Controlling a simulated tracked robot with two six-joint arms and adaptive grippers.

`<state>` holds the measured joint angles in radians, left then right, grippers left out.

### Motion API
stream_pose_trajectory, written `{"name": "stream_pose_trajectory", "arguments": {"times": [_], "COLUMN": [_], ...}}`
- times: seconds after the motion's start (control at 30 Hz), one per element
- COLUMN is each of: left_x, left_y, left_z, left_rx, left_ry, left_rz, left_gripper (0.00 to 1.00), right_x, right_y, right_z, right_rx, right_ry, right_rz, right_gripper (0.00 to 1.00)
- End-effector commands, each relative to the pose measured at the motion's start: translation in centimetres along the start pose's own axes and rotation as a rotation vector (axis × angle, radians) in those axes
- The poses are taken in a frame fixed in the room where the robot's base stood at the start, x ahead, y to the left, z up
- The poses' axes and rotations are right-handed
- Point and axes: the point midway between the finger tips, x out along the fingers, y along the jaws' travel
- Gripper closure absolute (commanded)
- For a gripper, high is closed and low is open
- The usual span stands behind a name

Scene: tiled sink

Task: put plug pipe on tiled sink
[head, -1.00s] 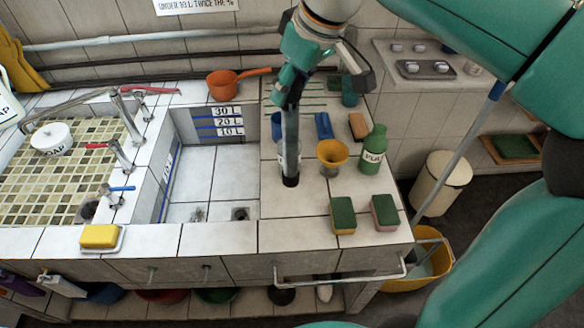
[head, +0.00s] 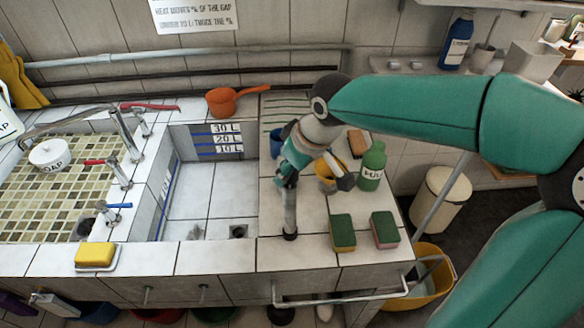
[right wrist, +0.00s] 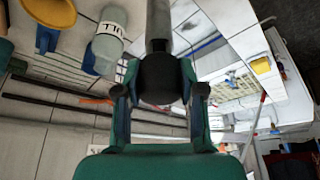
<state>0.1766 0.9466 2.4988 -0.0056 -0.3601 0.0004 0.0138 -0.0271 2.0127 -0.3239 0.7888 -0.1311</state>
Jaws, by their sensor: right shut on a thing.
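The plug pipe (head: 290,211) is a grey tube with a black end at the bottom. My right gripper (head: 288,176) is shut on its upper part and holds it nearly upright over the tiled counter, right of the basin. I cannot tell whether its lower end touches the tiles. In the right wrist view the pipe (right wrist: 158,25) and a black round end (right wrist: 160,78) show between the fingers of my right gripper (right wrist: 160,92). The tiled sink (head: 215,210) has a white basin with a dark drain hole (head: 238,231) near its front right corner. My left gripper is out of view.
Two green sponges (head: 342,232) (head: 384,229), a green bottle (head: 371,166) and a yellow funnel (head: 328,174) stand on the right counter. An orange pan (head: 224,102) sits behind the basin. A yellow soap (head: 95,256) lies at the front left.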

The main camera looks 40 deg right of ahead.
Motion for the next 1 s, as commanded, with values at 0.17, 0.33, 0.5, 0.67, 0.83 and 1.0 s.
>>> {"name": "stream_pose_trajectory", "arguments": {"times": [0.17,0.33,0.5,0.67,0.83,1.0], "left_x": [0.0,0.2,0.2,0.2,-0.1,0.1], "left_y": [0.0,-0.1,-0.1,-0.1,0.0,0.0], "left_z": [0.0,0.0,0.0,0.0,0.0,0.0], "left_rx": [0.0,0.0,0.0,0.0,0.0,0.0], "left_ry": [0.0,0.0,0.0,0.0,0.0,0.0], "left_rz": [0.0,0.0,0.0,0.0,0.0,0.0], "left_gripper": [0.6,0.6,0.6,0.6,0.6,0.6], "right_x": [-0.1,0.2,0.2,0.2,-0.1,-1.8], "right_y": [0.0,0.0,0.0,0.0,0.0,0.1], "right_z": [-0.1,0.1,0.0,0.0,-0.1,-0.2], "right_rx": [0.0,0.0,-0.001,-0.001,-0.001,-0.001], "right_ry": [0.004,0.002,0.001,0.001,0.001,0.006], "right_rz": [0.001,0.0,0.0,0.0,0.0,0.003], "right_gripper": [1.0,0.58,0.36,0.36,0.36,0.36]}}
